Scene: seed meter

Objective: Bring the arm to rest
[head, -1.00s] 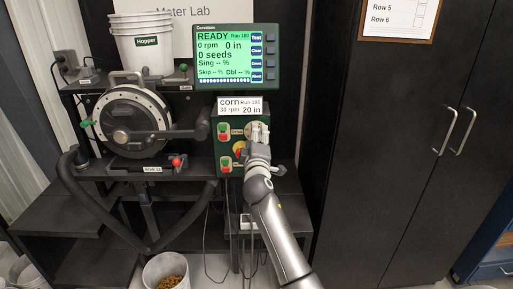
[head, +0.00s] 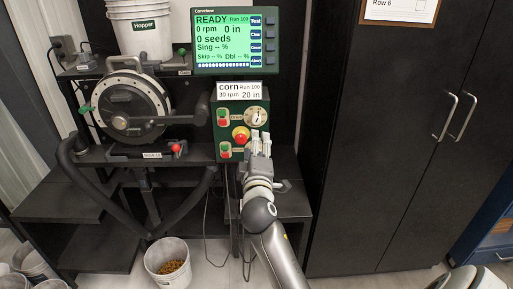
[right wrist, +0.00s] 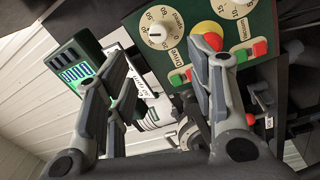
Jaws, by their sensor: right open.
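My right arm comes up from the bottom of the head view. Its right gripper (head: 260,143) is in front of the lower right part of the green control box (head: 233,112), below its speed dial (head: 255,118). The gripper is open and nothing shows between its fingers. In the right wrist view the right gripper (right wrist: 165,70) has its two fingers spread apart. The control box (right wrist: 185,50) is beyond them, with dials, a yellow-and-red stop knob (right wrist: 207,34) and red and green buttons. The left gripper is not in view.
A bucket with yellow seeds (head: 168,262) is on the floor left of the arm. A tall black cabinet (head: 385,150) is at right. Cables hang below the control box.

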